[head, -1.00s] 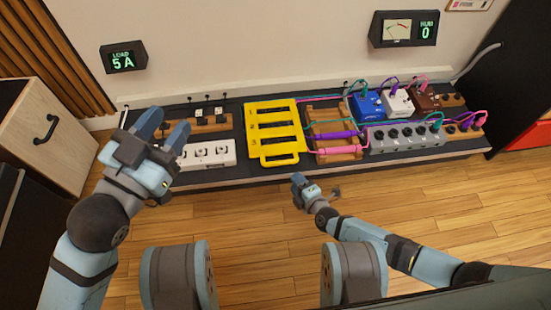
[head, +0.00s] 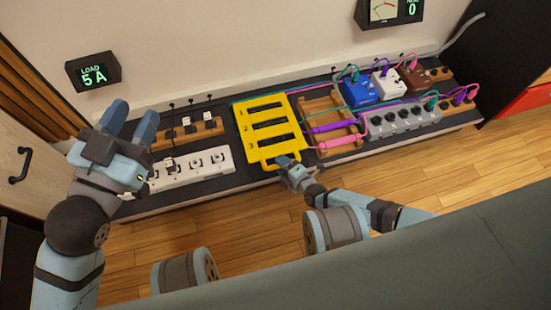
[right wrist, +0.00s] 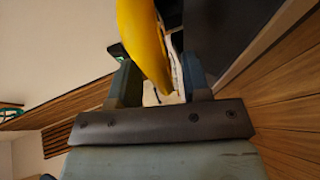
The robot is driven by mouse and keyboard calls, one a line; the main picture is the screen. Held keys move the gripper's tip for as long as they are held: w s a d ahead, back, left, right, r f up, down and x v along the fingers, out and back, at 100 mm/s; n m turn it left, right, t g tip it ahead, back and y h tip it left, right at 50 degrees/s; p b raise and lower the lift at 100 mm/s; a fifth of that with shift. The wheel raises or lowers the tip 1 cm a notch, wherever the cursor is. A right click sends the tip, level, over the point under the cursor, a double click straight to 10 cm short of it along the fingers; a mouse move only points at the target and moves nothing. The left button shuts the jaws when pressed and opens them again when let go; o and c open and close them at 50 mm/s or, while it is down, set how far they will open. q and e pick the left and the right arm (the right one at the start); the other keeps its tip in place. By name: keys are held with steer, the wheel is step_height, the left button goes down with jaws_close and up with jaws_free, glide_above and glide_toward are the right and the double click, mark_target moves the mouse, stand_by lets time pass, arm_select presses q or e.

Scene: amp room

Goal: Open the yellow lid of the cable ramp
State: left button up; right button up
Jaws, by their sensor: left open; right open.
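The cable ramp's yellow lid (head: 270,121) lies flat and closed on the dark board in the middle of the head view. It has several dark slots and a handle loop (head: 283,163) at its near edge. My right gripper (head: 287,161) is at this near edge. In the right wrist view the yellow part (right wrist: 143,45) comes down between the open fingers of my right gripper (right wrist: 160,85). I cannot tell whether the fingers touch it. My left gripper (head: 130,117) is open and empty, above the left end of the board.
A white power strip (head: 190,168) and a wooden strip with plugs (head: 188,131) lie left of the lid. Right of it are a wooden rack (head: 330,125) with cables, a grey box (head: 404,121) and coloured pedals (head: 369,93). Wooden floor lies in front.

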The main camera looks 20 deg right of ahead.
arm_select(q)
steer(key=shift+w+a, duration=0.15)
steer(key=shift+w, duration=0.15)
arm_select(e)
steer(key=shift+w+a+f, duration=0.1)
steer(key=shift+w, duration=0.1)
